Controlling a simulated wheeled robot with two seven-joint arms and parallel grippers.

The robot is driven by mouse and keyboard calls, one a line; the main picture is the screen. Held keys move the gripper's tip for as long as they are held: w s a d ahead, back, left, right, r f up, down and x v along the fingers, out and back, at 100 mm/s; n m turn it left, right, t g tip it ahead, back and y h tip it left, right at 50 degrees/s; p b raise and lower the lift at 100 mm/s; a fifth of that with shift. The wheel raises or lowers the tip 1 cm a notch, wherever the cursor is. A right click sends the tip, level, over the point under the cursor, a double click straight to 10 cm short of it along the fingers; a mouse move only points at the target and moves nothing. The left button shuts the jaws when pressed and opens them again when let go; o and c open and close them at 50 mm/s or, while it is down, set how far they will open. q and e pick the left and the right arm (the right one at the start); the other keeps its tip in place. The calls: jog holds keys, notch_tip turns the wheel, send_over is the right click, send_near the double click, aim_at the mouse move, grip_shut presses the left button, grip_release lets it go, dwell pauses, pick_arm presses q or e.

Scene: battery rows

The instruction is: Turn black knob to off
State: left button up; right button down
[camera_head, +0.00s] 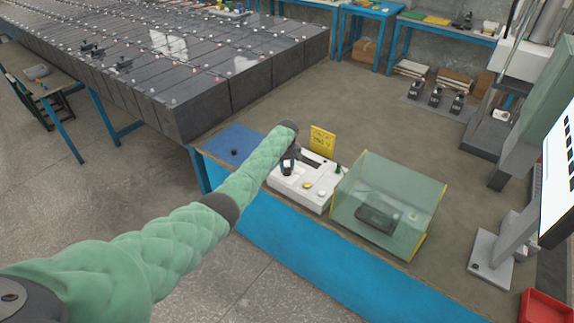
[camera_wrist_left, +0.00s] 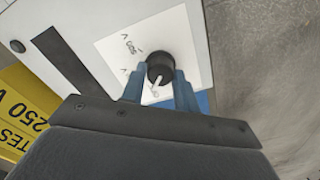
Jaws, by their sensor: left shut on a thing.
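The black knob (camera_wrist_left: 160,66) sits on a white label plate (camera_wrist_left: 118,50) with printed markings in the left wrist view. A white pointer line on it points toward the lower edge of that view. My left gripper (camera_wrist_left: 160,88) is shut on the knob, with a blue finger on each side. In the head view my left gripper (camera_head: 288,165) reaches down onto the left end of the white instrument box (camera_head: 312,198). It hides the knob there. The markings are too small to read surely. My right gripper is not in view.
A yellow sign (camera_head: 322,142) stands behind the box. A clear green-tinted case (camera_head: 365,190) stands just right of it. A blue mat (camera_head: 225,140) with a small black object lies to the left. Large dark battery rows (camera_head: 210,115) fill the back left.

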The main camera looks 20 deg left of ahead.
pick_arm(q)
jog(key=shift+r+n, duration=0.1)
jog(key=shift+n, duration=0.6)
jog(key=shift+n+p, duration=0.3)
jog(key=shift+n, duration=0.6)
jog(key=o, duration=1)
jog(key=shift+c, duration=0.2)
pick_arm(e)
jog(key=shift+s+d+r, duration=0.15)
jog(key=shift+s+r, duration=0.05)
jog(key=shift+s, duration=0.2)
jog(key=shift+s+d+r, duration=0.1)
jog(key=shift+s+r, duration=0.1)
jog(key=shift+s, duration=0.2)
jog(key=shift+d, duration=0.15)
